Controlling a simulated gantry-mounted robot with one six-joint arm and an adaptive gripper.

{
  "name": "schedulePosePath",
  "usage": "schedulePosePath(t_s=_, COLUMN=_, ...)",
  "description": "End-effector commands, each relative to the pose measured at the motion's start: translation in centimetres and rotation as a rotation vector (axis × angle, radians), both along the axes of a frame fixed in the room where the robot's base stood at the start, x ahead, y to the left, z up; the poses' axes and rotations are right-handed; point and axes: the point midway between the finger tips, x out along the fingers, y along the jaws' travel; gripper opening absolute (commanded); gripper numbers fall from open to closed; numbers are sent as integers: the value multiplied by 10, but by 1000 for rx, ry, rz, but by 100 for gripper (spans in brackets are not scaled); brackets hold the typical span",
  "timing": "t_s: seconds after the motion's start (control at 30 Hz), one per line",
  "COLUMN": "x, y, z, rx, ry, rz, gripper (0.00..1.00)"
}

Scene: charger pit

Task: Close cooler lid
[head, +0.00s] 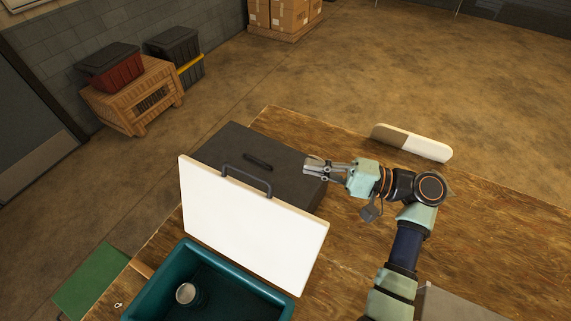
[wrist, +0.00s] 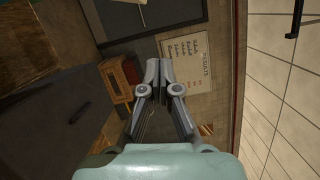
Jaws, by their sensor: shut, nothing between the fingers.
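The cooler is a teal open-topped bin (head: 150,290) at the bottom of the head view, on the wooden table. Its white lid (head: 250,225) stands raised, close to upright, along the bin's far side, so the inside shows. A grey bar handle (head: 247,180) shows at the lid's top edge; where it is fixed is hard to tell. A silver can (head: 187,294) is inside the bin. My gripper (head: 306,168) is shut and empty, beyond the lid and right of the handle, apart from both. Its shut fingers also show in the wrist view (wrist: 158,68).
A dark grey box (head: 225,145) with a handle stands behind the lid, below or beside my gripper. A cream and brown rounded block (head: 411,142) lies at the table's far edge. The wooden table (head: 480,225) is mostly clear on the right.

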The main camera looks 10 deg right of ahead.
Motion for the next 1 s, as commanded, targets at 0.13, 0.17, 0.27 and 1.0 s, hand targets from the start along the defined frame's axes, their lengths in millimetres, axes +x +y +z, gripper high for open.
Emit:
schedulePosePath(t_s=0.13, x=10, y=26, z=3, rx=0, ry=1, rz=4, gripper=0)
schedulePosePath(t_s=0.17, x=12, y=32, z=4, rx=-1, ry=1, rz=5, gripper=0)
schedulePosePath(t_s=0.27, x=21, y=53, z=5, rx=-1, ry=0, rz=5, gripper=0)
schedulePosePath(t_s=1.0, x=4, y=108, z=12, rx=-1, ry=0, rz=1, gripper=0)
